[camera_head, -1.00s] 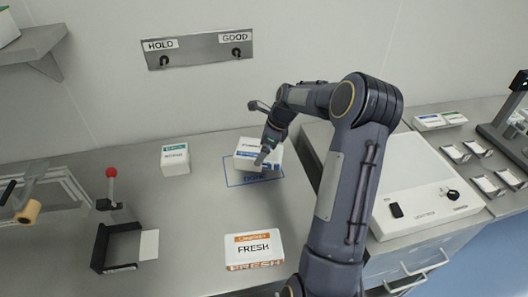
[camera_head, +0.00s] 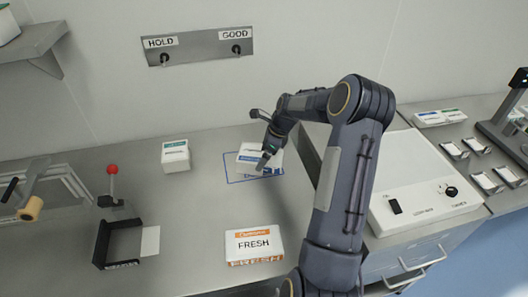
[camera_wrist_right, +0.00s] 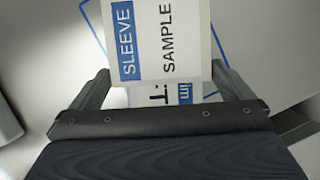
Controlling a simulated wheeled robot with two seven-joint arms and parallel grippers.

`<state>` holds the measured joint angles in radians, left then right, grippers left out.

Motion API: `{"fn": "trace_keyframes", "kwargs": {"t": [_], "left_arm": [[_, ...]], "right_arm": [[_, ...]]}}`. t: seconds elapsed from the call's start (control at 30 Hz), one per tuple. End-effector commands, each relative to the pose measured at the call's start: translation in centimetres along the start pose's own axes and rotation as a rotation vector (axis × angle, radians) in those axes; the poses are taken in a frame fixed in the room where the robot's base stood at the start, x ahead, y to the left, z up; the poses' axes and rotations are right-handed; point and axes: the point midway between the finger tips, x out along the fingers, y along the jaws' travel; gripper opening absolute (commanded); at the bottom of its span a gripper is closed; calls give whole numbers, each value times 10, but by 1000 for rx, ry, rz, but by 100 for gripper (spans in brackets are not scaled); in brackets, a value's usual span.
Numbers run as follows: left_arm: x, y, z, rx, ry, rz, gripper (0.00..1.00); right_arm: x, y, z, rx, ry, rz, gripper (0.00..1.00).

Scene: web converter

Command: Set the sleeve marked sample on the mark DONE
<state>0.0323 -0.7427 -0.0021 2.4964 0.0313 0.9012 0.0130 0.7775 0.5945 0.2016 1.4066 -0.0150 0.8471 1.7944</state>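The sleeve marked sample (camera_head: 247,154) is a white box with a blue label. In the right wrist view its top (camera_wrist_right: 160,40) reads SLEEVE and SAMPLE. My right gripper (camera_head: 264,162) is at its near right part in the head view. In the right wrist view the fingers (camera_wrist_right: 162,75) lie against its two sides, shut on it. The mark DONE (camera_head: 228,181) is a blue outline on the bench; the sleeve is over its area, and the arm hides part of both. I cannot tell whether the sleeve touches the bench. My left gripper is not in view.
A green-labelled white box (camera_head: 176,157) stands to the left. An orange-labelled FRESH box (camera_head: 253,244) is in front. A black bracket (camera_head: 103,243) and a red-knobbed stand (camera_head: 112,184) are farther left. A white machine (camera_head: 412,190) is at right.

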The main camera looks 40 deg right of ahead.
Motion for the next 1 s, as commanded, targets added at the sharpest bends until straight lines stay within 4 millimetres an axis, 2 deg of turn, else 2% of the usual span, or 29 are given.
{"fn": "trace_keyframes", "kwargs": {"t": [0.17, 0.23, 0.5, 0.7, 1.0], "left_arm": [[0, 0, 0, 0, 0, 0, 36], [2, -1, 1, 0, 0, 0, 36], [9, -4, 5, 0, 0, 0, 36], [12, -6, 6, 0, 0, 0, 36], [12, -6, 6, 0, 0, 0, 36]], "right_arm": [[-8, -1, 1, 0, 0, -2, 100], [-18, -1, 1, 0, 1, -5, 100], [-76, -1, 1, 0, 0, -7, 100], [-109, -1, 1, -1, 0, -5, 100], [-126, 4, 5, -26, -1, -1, 100]]}}
